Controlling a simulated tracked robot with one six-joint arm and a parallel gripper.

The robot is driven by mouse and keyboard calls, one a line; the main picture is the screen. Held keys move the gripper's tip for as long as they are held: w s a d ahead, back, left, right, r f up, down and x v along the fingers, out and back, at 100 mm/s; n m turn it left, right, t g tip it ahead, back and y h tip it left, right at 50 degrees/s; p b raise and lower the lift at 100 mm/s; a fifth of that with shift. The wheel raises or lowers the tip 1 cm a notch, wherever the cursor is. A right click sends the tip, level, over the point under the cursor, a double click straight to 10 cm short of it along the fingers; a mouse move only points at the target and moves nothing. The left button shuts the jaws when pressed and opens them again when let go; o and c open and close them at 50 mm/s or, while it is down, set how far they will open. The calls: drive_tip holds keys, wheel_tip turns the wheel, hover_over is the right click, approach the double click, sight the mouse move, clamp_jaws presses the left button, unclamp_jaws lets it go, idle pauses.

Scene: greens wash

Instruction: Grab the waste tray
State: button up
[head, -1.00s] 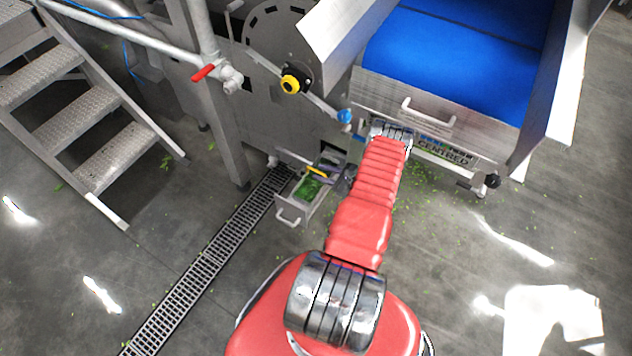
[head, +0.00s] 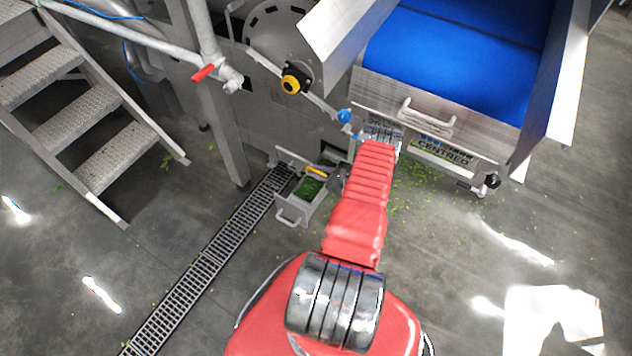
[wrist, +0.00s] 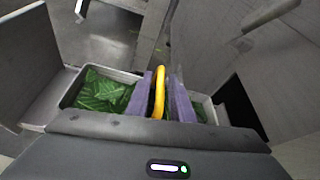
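The waste tray (head: 297,207) is a small grey metal tray with green leaves in it, low at the foot of the machine, with a pale handle on its front end. In the wrist view the tray (wrist: 68,99) lies across below my gripper, with leaves showing on both sides. A yellow handle (wrist: 160,101) stands up over its middle. My gripper (wrist: 162,74) has its two purple fingers on either side of the yellow handle, with narrow gaps showing. The fingers look open around it.
The blue conveyor (head: 450,60) with metal side walls stands above right of the tray. A floor drain grate (head: 205,262) runs up to the tray. Metal steps (head: 90,115) stand at left. The floor in front is clear apart from leaf scraps.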

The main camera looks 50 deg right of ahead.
clamp_jaws()
idle(1.1)
